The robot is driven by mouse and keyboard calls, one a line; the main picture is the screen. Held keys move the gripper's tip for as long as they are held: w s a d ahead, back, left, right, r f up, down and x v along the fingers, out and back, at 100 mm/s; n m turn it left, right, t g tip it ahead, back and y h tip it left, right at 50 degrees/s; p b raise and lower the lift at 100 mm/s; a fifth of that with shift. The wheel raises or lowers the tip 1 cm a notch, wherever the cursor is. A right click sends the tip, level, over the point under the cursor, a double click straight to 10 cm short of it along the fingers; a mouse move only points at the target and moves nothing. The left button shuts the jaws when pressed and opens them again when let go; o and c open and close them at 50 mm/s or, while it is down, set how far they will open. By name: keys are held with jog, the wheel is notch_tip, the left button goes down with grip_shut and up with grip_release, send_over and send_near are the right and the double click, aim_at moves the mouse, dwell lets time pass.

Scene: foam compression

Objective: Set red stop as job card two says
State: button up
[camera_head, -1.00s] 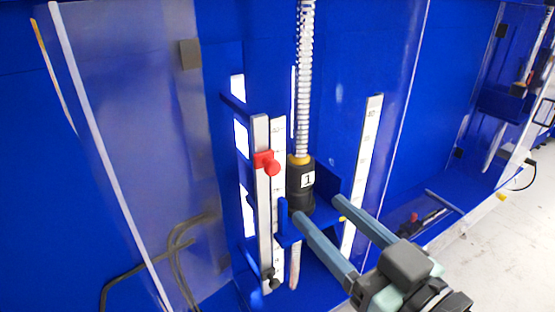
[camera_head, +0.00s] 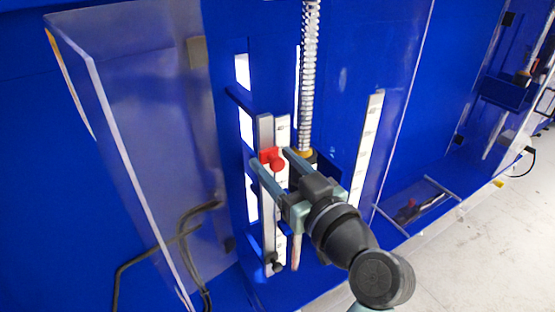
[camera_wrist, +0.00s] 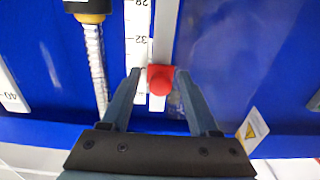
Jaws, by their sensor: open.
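The red stop (camera_head: 273,159) sits on the grey vertical rail (camera_head: 267,209) beside a white numbered scale (camera_head: 281,187). In the wrist view the red stop (camera_wrist: 161,79) with its round knob lies between my two fingers, and the numbers 28 and 32 show on the scale (camera_wrist: 138,40) to its left. My gripper (camera_head: 269,157) is open, its fingers on either side of the knob. I cannot tell whether they touch it. The job card is not in view.
A threaded spindle (camera_head: 308,80) runs down to a black block, mostly hidden behind my gripper. A second scale (camera_head: 367,145) stands to the right. A clear panel (camera_head: 140,130) stands at left, with dark hoses (camera_head: 185,225) near it.

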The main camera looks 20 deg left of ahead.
jog(key=shift+c, duration=0.3)
grip_shut()
dwell(1.1)
